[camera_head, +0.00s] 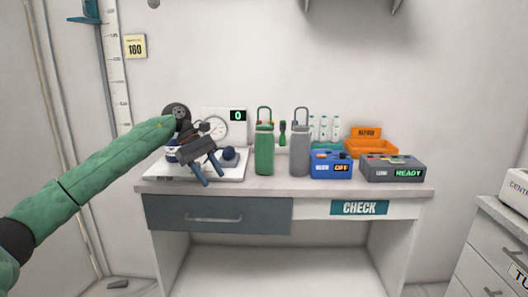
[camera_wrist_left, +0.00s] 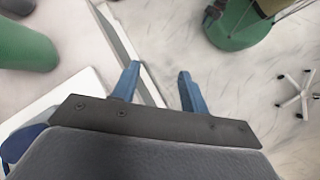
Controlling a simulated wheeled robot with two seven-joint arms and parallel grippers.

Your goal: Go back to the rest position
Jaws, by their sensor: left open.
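My left arm reaches in from the left in the head view. Its gripper (camera_head: 212,173) is in front of and above the white scale platform at the left of the desk. Its two blue fingers are spread, with nothing between them. In the left wrist view the open fingers (camera_wrist_left: 159,72) point at the pale floor beyond the desk's edge. My right gripper is not in view.
The desk (camera_head: 260,184) holds a scale with a dial (camera_head: 216,128), a green bottle (camera_head: 264,151), a grey bottle (camera_head: 300,153), a blue box (camera_head: 325,170), a grey box (camera_head: 377,172) and an orange bin (camera_head: 372,145). A drawer cabinet (camera_head: 490,255) stands at right.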

